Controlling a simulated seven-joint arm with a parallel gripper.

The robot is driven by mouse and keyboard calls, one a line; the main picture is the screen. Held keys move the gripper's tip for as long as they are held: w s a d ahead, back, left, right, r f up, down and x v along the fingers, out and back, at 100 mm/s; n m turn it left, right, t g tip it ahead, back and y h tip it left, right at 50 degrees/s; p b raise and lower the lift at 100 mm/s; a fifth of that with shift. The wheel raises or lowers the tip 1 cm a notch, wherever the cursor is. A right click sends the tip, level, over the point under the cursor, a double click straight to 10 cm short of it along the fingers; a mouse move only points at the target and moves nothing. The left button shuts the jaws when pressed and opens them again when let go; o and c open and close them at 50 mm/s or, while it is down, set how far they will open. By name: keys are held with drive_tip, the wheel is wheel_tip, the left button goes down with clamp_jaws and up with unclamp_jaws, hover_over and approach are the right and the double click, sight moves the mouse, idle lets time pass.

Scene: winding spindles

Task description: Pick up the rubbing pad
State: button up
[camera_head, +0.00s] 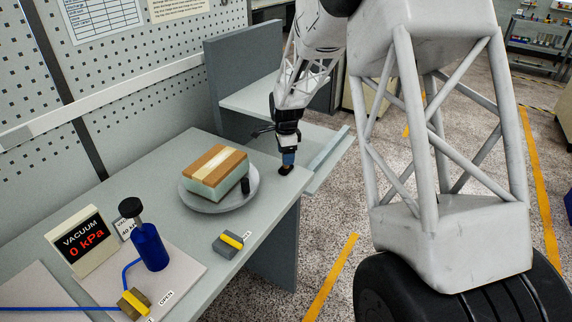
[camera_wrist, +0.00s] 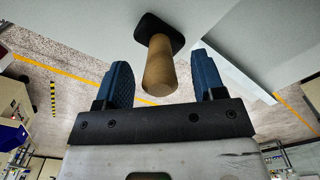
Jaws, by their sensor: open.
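The rubbing pad has a round wooden handle (camera_wrist: 160,68) on a dark base (camera_wrist: 157,28) in the wrist view. In the head view its dark base (camera_head: 285,170) stands on the bench near the front edge, and its handle is mostly hidden by my gripper. My gripper (camera_head: 288,158) points down over it. In the wrist view, the blue fingers of my gripper (camera_wrist: 163,82) are apart, with the handle between them and a visible gap on each side. The fingers do not appear to touch the handle.
Left of my gripper, a round grey plate (camera_head: 221,208) holds a layered block (camera_head: 216,167), with a small black cylinder (camera_head: 245,186) beside it. A grey block with a yellow band (camera_head: 229,243), a vacuum display (camera_head: 82,240) and a blue bottle (camera_head: 150,247) stand nearer. A grey partition (camera_head: 240,68) rises behind.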

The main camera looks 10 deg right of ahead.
drive_tip(key=shift+c, duration=0.4)
drive_tip(key=c, duration=1)
drive_tip(key=shift+o, duration=0.2)
drive_tip(key=shift+r, duration=0.1)
drive_tip(key=shift+r, duration=0.75)
wheel_tip(320, 180, up, 2)
drive_tip(key=shift+r, duration=0.1)
drive_tip(key=s+r, duration=0.1)
drive_tip(key=s, duration=1.5)
drive_tip(key=shift+a, duration=0.2)
